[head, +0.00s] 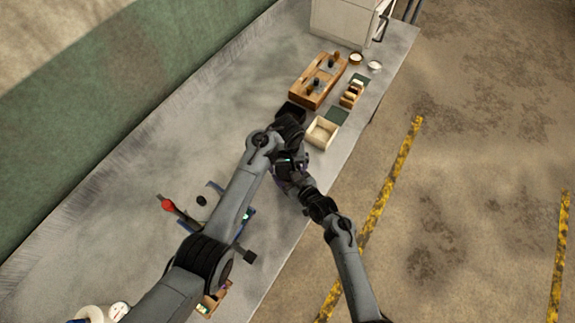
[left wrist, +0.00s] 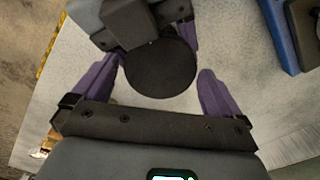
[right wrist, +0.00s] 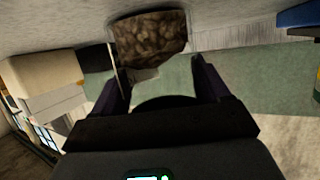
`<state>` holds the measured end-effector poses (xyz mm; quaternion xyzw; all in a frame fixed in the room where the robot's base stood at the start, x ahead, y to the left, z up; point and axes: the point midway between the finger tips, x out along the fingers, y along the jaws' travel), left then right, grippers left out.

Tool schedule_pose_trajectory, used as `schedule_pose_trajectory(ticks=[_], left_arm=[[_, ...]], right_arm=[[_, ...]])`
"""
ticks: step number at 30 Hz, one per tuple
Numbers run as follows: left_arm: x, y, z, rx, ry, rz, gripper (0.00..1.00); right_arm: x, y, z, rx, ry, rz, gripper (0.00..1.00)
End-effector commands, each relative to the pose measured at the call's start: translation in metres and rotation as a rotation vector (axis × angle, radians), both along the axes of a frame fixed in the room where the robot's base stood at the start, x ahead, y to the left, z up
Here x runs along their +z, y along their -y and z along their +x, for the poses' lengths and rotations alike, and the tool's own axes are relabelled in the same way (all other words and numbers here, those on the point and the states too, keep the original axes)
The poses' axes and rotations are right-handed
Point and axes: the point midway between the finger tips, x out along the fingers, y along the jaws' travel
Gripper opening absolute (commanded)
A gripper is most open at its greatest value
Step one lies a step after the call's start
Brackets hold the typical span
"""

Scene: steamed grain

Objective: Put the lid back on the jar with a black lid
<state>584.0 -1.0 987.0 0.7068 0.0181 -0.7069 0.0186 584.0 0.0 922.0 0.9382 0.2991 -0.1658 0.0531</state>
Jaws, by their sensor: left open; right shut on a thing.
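The jar (right wrist: 150,38) has brown contents and clear walls. In the head view my arms meet and hide the jar.
The left table area is mostly clear.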

Motion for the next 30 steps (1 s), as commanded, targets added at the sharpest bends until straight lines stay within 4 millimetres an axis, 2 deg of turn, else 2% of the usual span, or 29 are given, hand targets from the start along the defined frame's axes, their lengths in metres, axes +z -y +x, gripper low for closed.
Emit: schedule_pose_trajectory(ticks=[10, 23, 26, 30], left_arm=[[0.036, 0.000, 0.000, 0.001, 0.001, -0.001, 1.00], [0.041, -0.001, 0.000, 0.006, 0.000, 0.001, 1.00], [0.042, -0.003, 0.000, 0.068, -0.007, 0.006, 1.00], [0.052, -0.007, 0.004, 0.234, -0.011, 0.011, 1.00]], right_arm=[[0.000, 0.000, 0.000, 0.001, 0.000, 0.000, 0.00], [0.000, 0.000, 0.000, 0.001, 0.000, 0.000, 0.00], [0.000, 0.000, 0.000, 0.001, 0.000, 0.000, 0.00], [0.000, 0.000, 0.000, 0.001, 0.000, 0.000, 0.00]])
